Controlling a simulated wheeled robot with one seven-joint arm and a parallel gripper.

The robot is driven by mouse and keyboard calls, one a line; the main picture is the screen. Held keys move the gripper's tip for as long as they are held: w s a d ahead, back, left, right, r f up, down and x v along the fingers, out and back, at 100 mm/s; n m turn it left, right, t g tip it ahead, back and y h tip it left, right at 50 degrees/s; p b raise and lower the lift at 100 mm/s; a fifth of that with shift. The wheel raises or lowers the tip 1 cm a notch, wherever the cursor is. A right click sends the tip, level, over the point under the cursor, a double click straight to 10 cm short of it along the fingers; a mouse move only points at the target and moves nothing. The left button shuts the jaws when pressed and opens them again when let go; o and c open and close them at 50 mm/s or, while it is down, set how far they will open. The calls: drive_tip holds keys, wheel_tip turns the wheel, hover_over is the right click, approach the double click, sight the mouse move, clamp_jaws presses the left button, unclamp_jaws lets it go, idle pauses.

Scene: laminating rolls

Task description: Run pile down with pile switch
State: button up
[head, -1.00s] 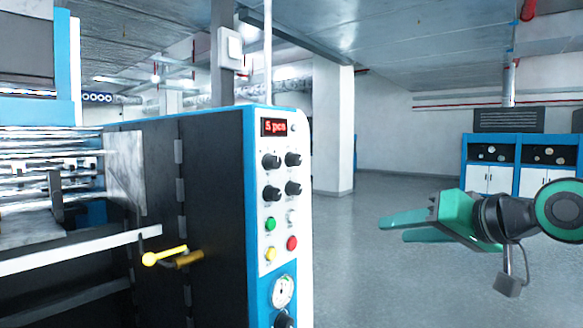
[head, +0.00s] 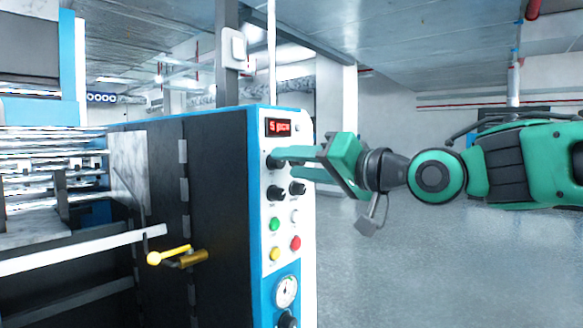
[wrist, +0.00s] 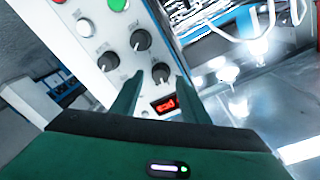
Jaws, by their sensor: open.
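The white control panel (head: 285,215) on the machine's blue-edged end carries black knobs, coloured buttons and a red display (head: 278,127). No label that I can read marks the pile switch. My gripper (head: 288,164) is open, reaching in from the right with its fingers at the upper knob row. It hides the upper right knob in the head view. In the wrist view, my gripper (wrist: 157,88) has the upper left knob (wrist: 160,72) between its fingers in the picture. That knob shows beside the fingertips in the head view. Contact cannot be told.
Lower knobs (head: 297,188), a green button (head: 274,224), a red button (head: 295,243) and a gauge (head: 286,291) sit below the fingers. A yellow-knobbed lever (head: 153,258) sticks out at the left. Open floor (head: 400,270) lies right of the panel.

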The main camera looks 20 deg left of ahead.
drive_tip(key=shift+x, duration=0.9)
clamp_jaws()
drive_tip(key=shift+w+f+n, duration=0.1)
drive_tip(key=shift+f+n, duration=0.05)
drive_tip(key=shift+n, duration=1.05)
drive_tip(key=shift+c, duration=0.5)
unclamp_jaws()
drive_tip(key=shift+o, duration=0.5)
